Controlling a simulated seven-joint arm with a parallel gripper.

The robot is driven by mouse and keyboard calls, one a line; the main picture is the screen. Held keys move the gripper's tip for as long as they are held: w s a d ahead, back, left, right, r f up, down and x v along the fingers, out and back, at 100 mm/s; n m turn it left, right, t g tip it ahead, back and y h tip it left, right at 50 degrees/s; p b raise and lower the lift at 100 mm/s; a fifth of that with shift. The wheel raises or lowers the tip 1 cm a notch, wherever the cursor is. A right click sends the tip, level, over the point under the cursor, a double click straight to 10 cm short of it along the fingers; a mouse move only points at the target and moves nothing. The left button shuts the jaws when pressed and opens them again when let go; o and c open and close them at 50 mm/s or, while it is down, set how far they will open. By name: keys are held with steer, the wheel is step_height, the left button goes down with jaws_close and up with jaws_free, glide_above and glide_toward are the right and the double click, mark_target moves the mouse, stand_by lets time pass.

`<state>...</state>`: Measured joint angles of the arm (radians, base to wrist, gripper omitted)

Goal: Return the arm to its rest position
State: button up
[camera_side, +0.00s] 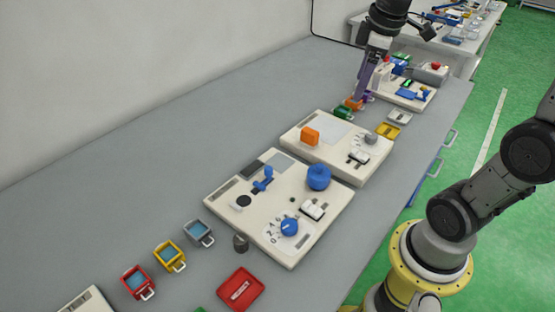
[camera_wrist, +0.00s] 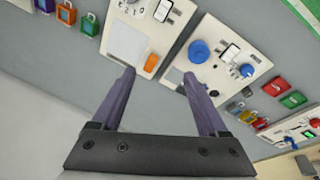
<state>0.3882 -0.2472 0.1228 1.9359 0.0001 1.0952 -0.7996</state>
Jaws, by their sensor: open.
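My gripper (camera_side: 361,93) is at the upper right of the side view, with its purple fingers pointing down over the far part of the bench. In the wrist view my gripper (camera_wrist: 158,75) has its two fingers spread wide apart with nothing between them.
A cream panel (camera_side: 221,206) with blue knobs is mid-bench; another panel (camera_side: 297,139) bears an orange block (camera_side: 309,135). Small bins and a red tray (camera_side: 240,289) are nearer. The grey bench (camera_side: 120,180) is clear along the wall.

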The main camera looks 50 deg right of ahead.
steer(key=s+a+f+m+t+y, duration=0.1)
steer(key=s+a+f+m+t, duration=0.2)
steer(key=s+a, duration=0.8)
steer(key=shift+s+a+f+m, duration=0.2)
steer(key=shift+f+m, duration=0.25)
steer(key=shift+m, duration=0.45)
